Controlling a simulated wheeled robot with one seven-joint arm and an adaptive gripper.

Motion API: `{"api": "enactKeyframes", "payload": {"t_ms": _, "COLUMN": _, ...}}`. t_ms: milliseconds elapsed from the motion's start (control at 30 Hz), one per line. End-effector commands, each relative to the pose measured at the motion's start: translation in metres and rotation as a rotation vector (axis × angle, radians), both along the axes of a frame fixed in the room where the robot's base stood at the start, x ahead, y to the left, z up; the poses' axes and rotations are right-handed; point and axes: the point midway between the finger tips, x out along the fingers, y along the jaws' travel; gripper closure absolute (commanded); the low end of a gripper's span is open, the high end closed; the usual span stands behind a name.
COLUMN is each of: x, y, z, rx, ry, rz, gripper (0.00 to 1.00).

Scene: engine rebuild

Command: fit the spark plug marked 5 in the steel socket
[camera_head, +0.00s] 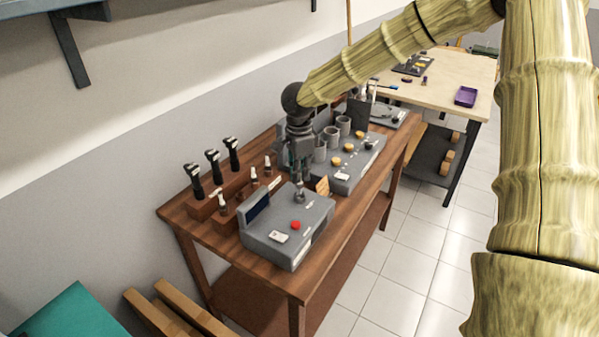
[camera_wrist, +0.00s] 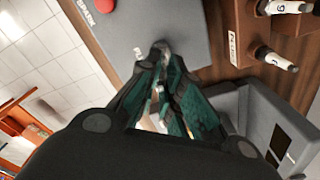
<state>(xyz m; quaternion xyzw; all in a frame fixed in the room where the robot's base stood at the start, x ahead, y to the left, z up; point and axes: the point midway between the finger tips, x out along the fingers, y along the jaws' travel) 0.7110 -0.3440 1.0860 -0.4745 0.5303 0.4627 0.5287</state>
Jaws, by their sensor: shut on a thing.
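My gripper (camera_head: 300,188) points down over the grey box with a red button (camera_head: 318,222), at the front of the wooden bench. In the wrist view the fingers of my gripper (camera_wrist: 163,62) are closed together on something small. A pale sliver shows between them, but the fingers hide most of it, so I cannot read a mark on it. A small steel piece (camera_wrist: 161,46) shows at the fingertips, above the grey box top; I cannot tell whether it is the socket or part of the held thing.
White spark plugs (camera_head: 254,177) stand in a brown rack left of my gripper; one plug (camera_wrist: 285,7) carries a numeral like 6. Black-handled tools (camera_head: 213,166) stand behind. A grey station with cups (camera_head: 343,125) lies beyond. The box's front right top is clear.

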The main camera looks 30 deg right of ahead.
Motion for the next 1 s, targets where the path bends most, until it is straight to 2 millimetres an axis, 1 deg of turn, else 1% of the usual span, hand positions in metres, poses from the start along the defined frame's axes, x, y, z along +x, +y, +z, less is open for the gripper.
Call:
{"api": "enactKeyframes", "payload": {"t_ms": 633, "x": -0.0001, "y": -0.0002, "z": -0.0094, "rx": 0.001, "ry": 0.0, "rz": -0.001, "gripper": 1.0}}
{"api": "enactKeyframes", "payload": {"t_ms": 1000, "x": -0.0001, "y": -0.0001, "z": -0.0106, "rx": 0.0, "ry": 0.0, "rz": 0.0, "gripper": 1.0}}
